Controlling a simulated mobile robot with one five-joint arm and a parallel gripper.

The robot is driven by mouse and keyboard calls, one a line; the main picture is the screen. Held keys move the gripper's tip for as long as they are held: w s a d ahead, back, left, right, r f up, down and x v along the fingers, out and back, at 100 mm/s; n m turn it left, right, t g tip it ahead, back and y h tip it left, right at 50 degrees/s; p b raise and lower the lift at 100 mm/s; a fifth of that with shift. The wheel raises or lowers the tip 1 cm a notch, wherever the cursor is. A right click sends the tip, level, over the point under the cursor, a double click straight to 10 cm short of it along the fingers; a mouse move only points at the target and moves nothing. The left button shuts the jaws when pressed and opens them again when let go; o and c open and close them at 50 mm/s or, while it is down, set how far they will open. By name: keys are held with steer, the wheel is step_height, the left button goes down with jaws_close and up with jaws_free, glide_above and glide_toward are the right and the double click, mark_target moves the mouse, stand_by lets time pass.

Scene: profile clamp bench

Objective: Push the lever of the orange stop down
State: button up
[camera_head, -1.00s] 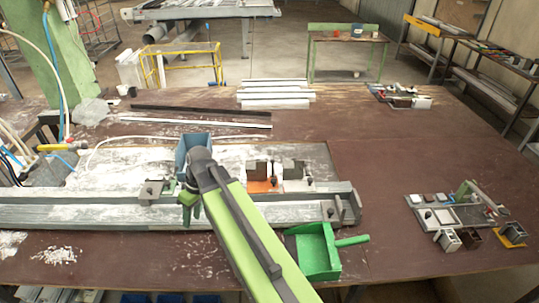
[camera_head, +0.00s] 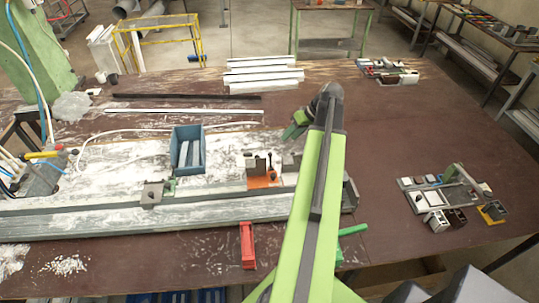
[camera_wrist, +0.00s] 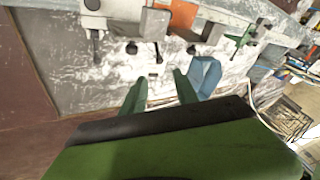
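A blue bin (camera_head: 201,160) holding grey pieces stands left of the stop. A grey clamp (camera_head: 152,194) and a small green part (camera_head: 170,187) sit farther left on the rail. A red box (camera_head: 247,245) lies in front.

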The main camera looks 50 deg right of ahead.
mark_target(270, 156)
steer(key=b+x, duration=1.4)
steer(key=x, duration=0.2)
steer(key=shift+f, duration=0.35)
steer(key=shift+w+a+f+b, duration=0.1)
steer(key=shift+w+f+b, duration=0.2)
steer(key=shift+b, duration=0.1)
steer(key=shift+r, duration=0.1)
jaws_close()
